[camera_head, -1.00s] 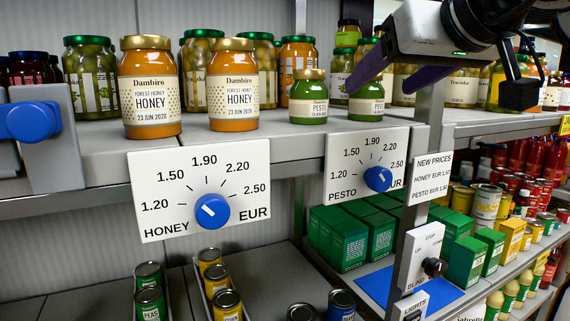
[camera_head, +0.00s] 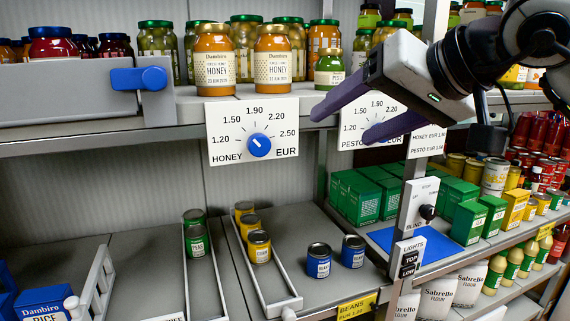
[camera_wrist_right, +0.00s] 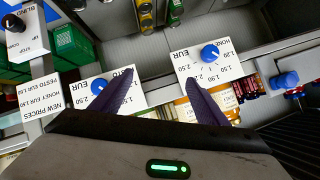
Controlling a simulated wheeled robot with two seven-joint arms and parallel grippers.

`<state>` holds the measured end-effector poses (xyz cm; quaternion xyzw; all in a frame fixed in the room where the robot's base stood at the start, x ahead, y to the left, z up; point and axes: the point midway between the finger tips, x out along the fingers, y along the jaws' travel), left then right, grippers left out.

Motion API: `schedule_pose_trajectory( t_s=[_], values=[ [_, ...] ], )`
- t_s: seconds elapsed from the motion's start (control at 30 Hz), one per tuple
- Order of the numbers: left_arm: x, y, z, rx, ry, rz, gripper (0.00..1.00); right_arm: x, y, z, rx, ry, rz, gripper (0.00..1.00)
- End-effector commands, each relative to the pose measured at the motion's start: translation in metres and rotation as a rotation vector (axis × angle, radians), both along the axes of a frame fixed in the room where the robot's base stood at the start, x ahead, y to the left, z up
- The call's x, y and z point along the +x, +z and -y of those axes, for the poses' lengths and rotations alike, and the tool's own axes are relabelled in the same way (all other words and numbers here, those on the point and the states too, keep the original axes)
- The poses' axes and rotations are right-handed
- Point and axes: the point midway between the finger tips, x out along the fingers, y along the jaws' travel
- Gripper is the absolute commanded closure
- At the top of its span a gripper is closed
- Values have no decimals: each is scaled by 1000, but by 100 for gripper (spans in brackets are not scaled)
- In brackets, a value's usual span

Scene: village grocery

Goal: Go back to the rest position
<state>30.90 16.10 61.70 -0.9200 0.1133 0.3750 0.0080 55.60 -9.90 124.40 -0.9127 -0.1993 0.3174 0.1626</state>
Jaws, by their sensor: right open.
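My right gripper (camera_head: 342,128) is open and empty, its two dark fingers in front of the pesto dial plate (camera_head: 373,117) in the head view. My left gripper is not in view.
Honey jars (camera_head: 214,62) and a pesto jar (camera_head: 329,70) stand on the shelf above the dials. A grey box with a blue knob (camera_head: 154,78) is at left. A switch post (camera_head: 411,215) stands below the gripper. Cans (camera_head: 319,260) stand on the lower shelf.

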Motion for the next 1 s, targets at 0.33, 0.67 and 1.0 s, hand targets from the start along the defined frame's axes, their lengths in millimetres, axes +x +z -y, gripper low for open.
schedule_pose_trajectory(
  t_s=[0.33, 0.67, 1.0],
  values=[
    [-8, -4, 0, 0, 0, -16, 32, -68, -100, -127, 788, 171, -801, 32],
    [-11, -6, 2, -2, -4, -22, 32, -80, -121, -133, 1743, -4, -1939, 32],
    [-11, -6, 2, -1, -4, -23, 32, -29, -285, -32, -1426, 247, 1540, 32]
  ],
)
